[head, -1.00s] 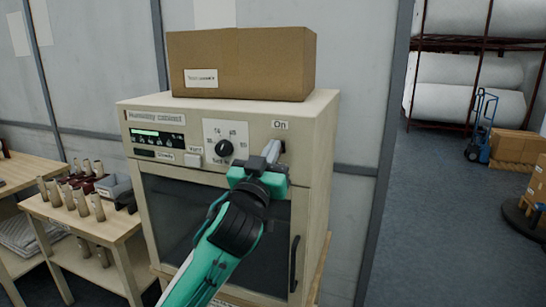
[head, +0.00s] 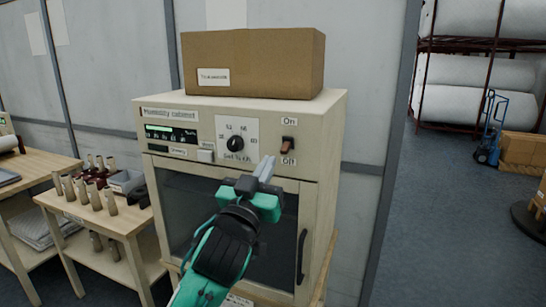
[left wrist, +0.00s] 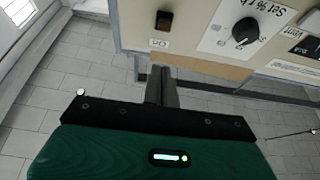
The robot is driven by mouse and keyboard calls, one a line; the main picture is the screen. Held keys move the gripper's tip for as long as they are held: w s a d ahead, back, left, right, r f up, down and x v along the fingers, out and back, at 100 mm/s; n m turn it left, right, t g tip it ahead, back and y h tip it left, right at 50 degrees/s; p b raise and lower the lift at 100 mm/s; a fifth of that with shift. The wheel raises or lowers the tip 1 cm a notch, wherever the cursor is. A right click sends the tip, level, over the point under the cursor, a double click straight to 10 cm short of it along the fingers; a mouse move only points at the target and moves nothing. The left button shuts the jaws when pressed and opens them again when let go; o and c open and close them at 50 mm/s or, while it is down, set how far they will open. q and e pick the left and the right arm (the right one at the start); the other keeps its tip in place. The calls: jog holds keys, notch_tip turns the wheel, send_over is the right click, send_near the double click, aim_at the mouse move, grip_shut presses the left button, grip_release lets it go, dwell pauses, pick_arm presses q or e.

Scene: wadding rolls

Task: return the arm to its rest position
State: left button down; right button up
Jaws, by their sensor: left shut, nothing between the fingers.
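My left gripper (head: 266,168) is shut and empty, in front of the humidity cabinet (head: 325,190) just below its control panel. It also shows in the left wrist view (left wrist: 162,75), with its fingers together. A gap separates it from the On/Off rocker switch (head: 288,145), which sits between the "On" and "Off" labels. The switch also shows in the left wrist view (left wrist: 164,20). The round dial (head: 235,143) is left of the switch. My right gripper is not in view.
A cardboard box (head: 255,60) lies on top of the cabinet. A wooden table (head: 115,222) with several bobbin-like pieces stands at the left. A blue hand truck (head: 489,130) and white rolls on a rack (head: 470,75) are at the right. Grey floor (head: 440,240) is clear there.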

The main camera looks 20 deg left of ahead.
pick_arm(q)
jog(key=s+a+f+g, duration=0.1)
jog(key=s+f+g, duration=0.15)
jog(key=f, duration=0.75)
jog(key=s+f+g+y, duration=0.15)
jog(key=f+g, duration=0.25)
jog(key=f, duration=0.5)
jog(key=s+a+f+g, duration=0.1)
jog(key=s+f+g, duration=0.2)
jog(key=f, duration=0.7)
jog(key=s+f+m+g, duration=0.1)
jog(key=s+f+g, duration=0.8)
jog(key=s+f, duration=1.2)
jog(key=s+f+g, duration=0.1)
jog(key=s+f, duration=0.1)
jog(key=f, duration=1.4)
jog(key=s+f+g, duration=0.1)
jog(key=s+f, duration=0.1)
jog(key=f, duration=1.3)
jog(key=s+a+f, duration=0.2)
jog(key=s+f, duration=0.7)
jog(key=s+a+f+m+g, duration=0.1)
jog(key=s+f, duration=0.8)
jog(key=s, duration=0.1)
jog(key=shift+a+f+h, duration=0.2)
jog(key=shift+a+h, duration=0.15)
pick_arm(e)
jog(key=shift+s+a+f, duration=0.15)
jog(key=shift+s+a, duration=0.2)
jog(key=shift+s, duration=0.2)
